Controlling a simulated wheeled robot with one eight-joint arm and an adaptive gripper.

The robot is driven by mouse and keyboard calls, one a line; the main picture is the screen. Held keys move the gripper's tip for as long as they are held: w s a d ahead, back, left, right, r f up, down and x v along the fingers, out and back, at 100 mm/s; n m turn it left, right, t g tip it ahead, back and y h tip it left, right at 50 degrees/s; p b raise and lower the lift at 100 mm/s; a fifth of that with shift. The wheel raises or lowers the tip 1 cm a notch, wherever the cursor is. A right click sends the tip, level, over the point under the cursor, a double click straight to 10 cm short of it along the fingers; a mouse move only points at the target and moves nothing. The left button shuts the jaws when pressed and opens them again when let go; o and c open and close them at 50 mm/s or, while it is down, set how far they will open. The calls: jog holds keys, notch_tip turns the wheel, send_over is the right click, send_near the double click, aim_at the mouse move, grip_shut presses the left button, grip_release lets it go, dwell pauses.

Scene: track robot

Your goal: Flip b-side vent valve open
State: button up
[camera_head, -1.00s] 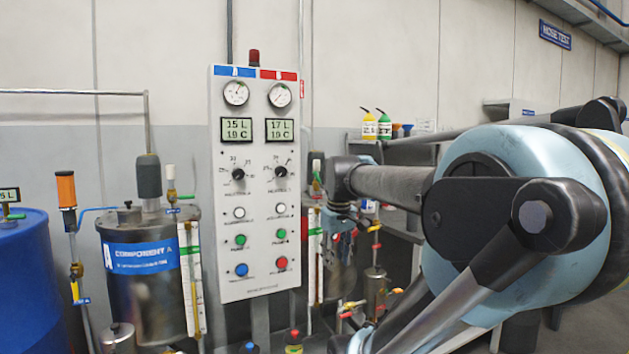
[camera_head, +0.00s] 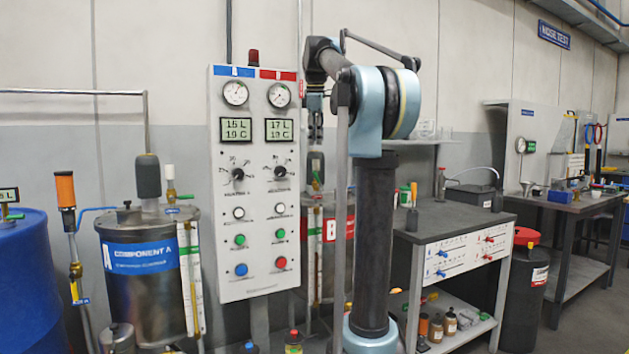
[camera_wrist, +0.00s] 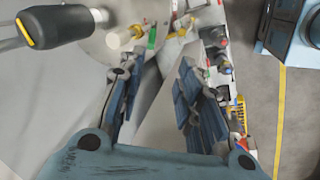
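The B tank (camera_head: 335,215), with a red B label, is partly hidden behind the control panel and my arm. In the wrist view, a pale-capped brass fitting (camera_wrist: 122,37) with an upright-looking green lever (camera_wrist: 152,36) stands on the tank lid, beyond my fingertips. My gripper (camera_wrist: 155,85) is open and empty, its fingers apart. In the head view it hangs (camera_head: 315,125) above the B tank, beside the panel. The lever's exact position is hard to tell.
The control panel (camera_head: 228,285) stands close left of my gripper. A black motor with a yellow stripe (camera_wrist: 58,26) lies near the left finger in the wrist view. A workbench (camera_head: 455,215) stands right of my arm.

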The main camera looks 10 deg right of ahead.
aim_at(315, 176)
jog(key=shift+n, duration=0.4)
jog(key=x, duration=0.5)
jog(key=w+x, duration=0.1)
jog(key=x, duration=1)
jog(key=shift+w, duration=0.25)
grip_shut()
